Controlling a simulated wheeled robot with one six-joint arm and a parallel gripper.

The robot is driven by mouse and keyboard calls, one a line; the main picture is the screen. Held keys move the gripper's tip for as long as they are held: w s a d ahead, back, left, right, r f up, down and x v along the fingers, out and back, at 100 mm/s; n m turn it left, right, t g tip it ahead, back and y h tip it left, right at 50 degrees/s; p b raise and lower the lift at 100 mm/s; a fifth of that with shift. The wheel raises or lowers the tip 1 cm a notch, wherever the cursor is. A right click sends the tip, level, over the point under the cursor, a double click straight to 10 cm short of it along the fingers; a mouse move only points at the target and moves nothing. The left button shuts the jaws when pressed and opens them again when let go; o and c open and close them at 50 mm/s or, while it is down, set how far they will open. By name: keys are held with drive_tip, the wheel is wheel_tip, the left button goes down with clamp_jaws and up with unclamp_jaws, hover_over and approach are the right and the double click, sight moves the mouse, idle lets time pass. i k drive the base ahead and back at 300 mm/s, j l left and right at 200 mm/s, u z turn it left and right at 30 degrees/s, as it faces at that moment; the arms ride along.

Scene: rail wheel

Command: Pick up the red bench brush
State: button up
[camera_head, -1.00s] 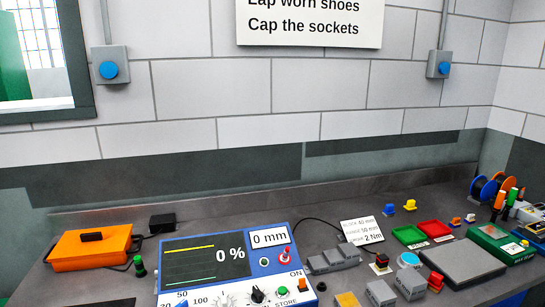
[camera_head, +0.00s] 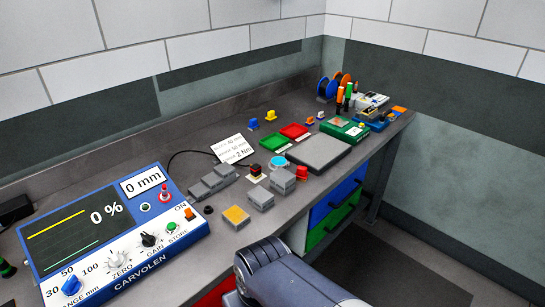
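I cannot make out a red bench brush in this view. The red things I see on the bench are a red tray (camera_head: 295,131) and a small red block-like piece (camera_head: 302,174) beside the grey blocks; neither shows bristles. My grey arm link shows at the bottom centre, in front of the bench's near edge. My gripper's fingers are out of view.
A blue CARVOLEN meter (camera_head: 110,235) fills the bench's left. Grey blocks (camera_head: 260,197), a grey plate (camera_head: 318,152) and a green tray (camera_head: 273,142) stand mid-bench. Cable spools (camera_head: 327,89) stand at the far corner. Blue and green drawers (camera_head: 335,205) sit below. Open floor lies right.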

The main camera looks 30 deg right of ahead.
sight(301, 175)
drive_tip(key=i+l+u, duration=0.1)
drive_tip(key=l, duration=0.35)
drive_tip(key=i+l, duration=0.15)
drive_tip(key=l, duration=0.3)
drive_tip(key=i+l+u, duration=0.15)
drive_tip(key=l, duration=0.35)
drive_tip(key=l+u, duration=0.1)
drive_tip(key=l, duration=0.35)
drive_tip(key=i, duration=0.05)
